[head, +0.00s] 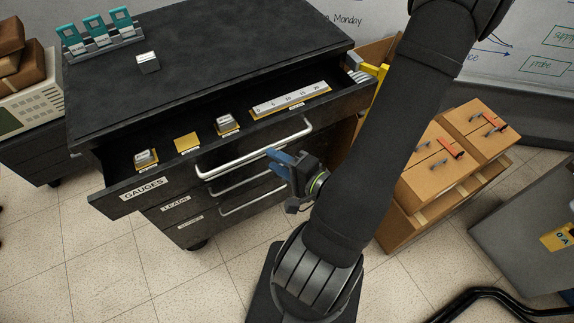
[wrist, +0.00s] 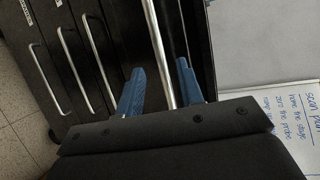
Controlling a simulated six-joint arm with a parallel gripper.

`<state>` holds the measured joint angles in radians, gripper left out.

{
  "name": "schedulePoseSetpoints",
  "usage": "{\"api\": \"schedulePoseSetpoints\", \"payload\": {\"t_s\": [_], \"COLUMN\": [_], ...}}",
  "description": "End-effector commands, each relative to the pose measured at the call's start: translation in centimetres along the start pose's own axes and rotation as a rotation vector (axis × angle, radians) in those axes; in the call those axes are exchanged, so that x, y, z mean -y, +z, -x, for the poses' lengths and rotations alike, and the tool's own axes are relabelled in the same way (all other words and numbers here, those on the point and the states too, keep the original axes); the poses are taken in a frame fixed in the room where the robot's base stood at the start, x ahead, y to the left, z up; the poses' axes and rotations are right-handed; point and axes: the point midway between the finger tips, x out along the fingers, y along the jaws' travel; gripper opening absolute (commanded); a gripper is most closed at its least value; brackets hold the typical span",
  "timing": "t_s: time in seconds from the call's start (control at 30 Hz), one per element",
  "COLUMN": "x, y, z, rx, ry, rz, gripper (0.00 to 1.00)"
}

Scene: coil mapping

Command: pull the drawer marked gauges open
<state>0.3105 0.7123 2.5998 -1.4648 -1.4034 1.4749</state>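The drawer marked gauges (head: 112,203) is the top one of a dark cabinet and stands pulled out, its inside showing. Its long silver bar handle (head: 235,161) runs across the drawer front. My gripper (head: 275,161) is just in front of the handle, near its middle. In the wrist view my gripper (wrist: 160,67) has its two blue fingers apart, one on each side of the bar handle (wrist: 156,35), with gaps on both sides. The fingers do not grip the bar. How deep the bar lies between them is hard to tell.
Inside the drawer lie a ruler-like strip (head: 290,98), a yellow pad (head: 187,142) and small blocks. The leads drawer (head: 176,203) and another below are shut. Teal-handled items (head: 97,30) stand on top. Floor (head: 95,265) in front is clear.

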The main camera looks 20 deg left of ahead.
Motion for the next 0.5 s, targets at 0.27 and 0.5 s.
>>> {"api": "schedulePoseSetpoints", "payload": {"t_s": [0.27, 0.5], "x": [0.0, 0.0], "y": [-0.1, 0.0], "z": [1.9, 2.7], "rx": [-0.004, -0.001], "ry": [-0.001, 0.0], "rz": [0.0, 0.001], "gripper": [0.34, 0.34]}}
